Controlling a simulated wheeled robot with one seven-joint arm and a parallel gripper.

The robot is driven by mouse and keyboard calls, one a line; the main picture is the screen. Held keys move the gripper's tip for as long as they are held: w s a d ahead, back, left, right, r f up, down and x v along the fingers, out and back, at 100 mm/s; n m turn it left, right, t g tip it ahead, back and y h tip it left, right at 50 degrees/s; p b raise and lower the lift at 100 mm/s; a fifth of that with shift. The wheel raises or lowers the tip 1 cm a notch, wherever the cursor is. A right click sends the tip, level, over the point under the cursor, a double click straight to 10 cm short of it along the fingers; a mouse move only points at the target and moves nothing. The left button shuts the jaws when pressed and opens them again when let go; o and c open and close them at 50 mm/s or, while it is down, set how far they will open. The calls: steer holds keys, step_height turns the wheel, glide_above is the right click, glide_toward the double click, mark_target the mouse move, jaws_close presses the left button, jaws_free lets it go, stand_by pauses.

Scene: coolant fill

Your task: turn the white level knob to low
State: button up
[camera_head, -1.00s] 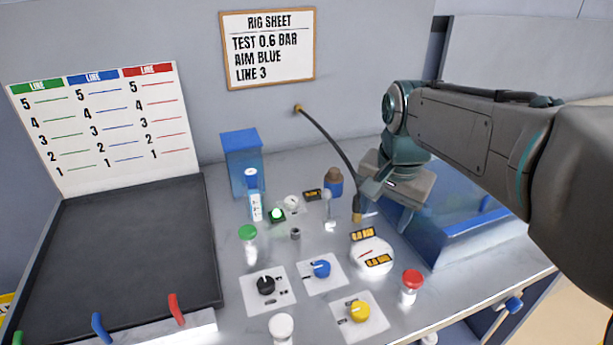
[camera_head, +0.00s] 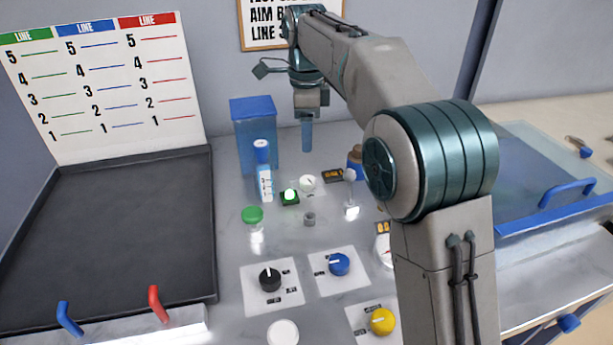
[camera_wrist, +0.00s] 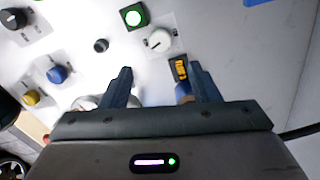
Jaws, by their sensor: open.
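The white level knob (camera_head: 308,182) sits on a small pale plate at the back middle of the bench, just right of a lit green button (camera_head: 290,196). It also shows in the wrist view (camera_wrist: 158,40), with a dark pointer mark; its exact setting is too small to read. My gripper (camera_head: 307,135) hangs above the bench behind the knob in the head view, pointing down. In the wrist view my gripper (camera_wrist: 160,72) has its two fingers apart with nothing between them, and the knob lies beyond the fingertips, apart from them.
A blue box (camera_head: 255,135) and a blue-capped bottle (camera_head: 263,170) stand to the knob's left. An orange display (camera_head: 333,175) is at its right. Black (camera_head: 270,278), blue (camera_head: 339,264) and yellow (camera_head: 382,321) knobs lie nearer. My arm hides part of the bench's right side.

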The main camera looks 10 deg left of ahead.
mark_target(307, 179)
step_height(307, 179, down, 12)
steer(key=shift+d+r+b, duration=0.1)
steer(key=shift+b, duration=1.15)
steer(key=c, duration=1)
